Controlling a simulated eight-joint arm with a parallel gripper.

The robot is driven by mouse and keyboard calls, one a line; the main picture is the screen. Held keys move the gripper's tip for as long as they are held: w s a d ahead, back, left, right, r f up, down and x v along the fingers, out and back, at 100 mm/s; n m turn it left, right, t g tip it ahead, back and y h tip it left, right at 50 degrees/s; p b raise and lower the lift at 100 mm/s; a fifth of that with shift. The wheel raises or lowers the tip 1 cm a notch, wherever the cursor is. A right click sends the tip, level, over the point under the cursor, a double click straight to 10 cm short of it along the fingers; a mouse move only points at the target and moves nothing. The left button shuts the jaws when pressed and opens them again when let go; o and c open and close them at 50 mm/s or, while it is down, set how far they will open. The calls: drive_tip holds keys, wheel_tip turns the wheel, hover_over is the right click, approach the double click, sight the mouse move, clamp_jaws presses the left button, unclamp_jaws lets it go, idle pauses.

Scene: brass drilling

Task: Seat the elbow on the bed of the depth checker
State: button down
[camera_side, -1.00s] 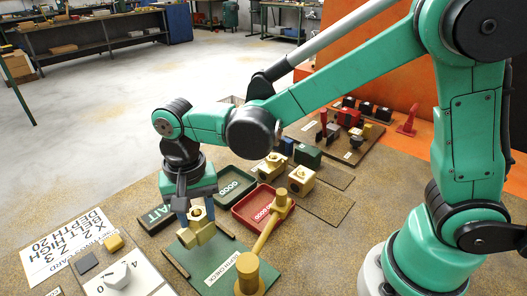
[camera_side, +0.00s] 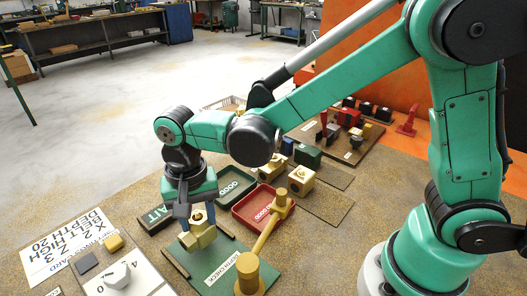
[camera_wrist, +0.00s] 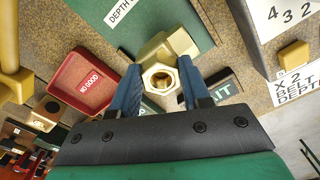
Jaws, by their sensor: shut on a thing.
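My gripper (camera_side: 193,215) is shut on a brass elbow (camera_side: 203,238), holding it by its upper part. The elbow also shows between the blue fingers in the wrist view (camera_wrist: 165,57), with its hex socket facing the camera. The green depth checker bed (camera_side: 215,271), labelled DEPTH CHECK, lies under and around the elbow in the side view. In the wrist view the bed (camera_wrist: 150,14) is just beyond the elbow. I cannot tell whether the elbow touches the bed.
A brass post with an arm (camera_side: 262,240) stands at the bed's right. The red NO GOOD tray (camera_side: 240,217), green GOOD tray (camera_side: 222,192) and dark WAIT tray (camera_side: 150,225) lie behind. Brass blocks (camera_side: 299,181) stand further back. A dial panel (camera_side: 118,276) is at left.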

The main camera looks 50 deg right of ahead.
drive_tip(key=shift+f, duration=0.75)
idle(0.6)
unclamp_jaws()
idle(0.4)
drive_tip(key=shift+r, duration=0.15)
drive_tip(key=shift+r, duration=3.4)
drive_tip(key=s+d+r+n+t, duration=0.1)
drive_tip(key=s+d+n+t, duration=0.1)
drive_tip(key=d, duration=0.5)
drive_tip(key=s+d+n+t, duration=0.3)
drive_tip(key=d+n+t, duration=0.1)
drive_tip(key=d, duration=0.3)
drive_tip(key=shift+d+r+t, duration=0.2)
drive_tip(key=shift+r+t, duration=0.2)
drive_tip(key=shift+t, duration=0.2)
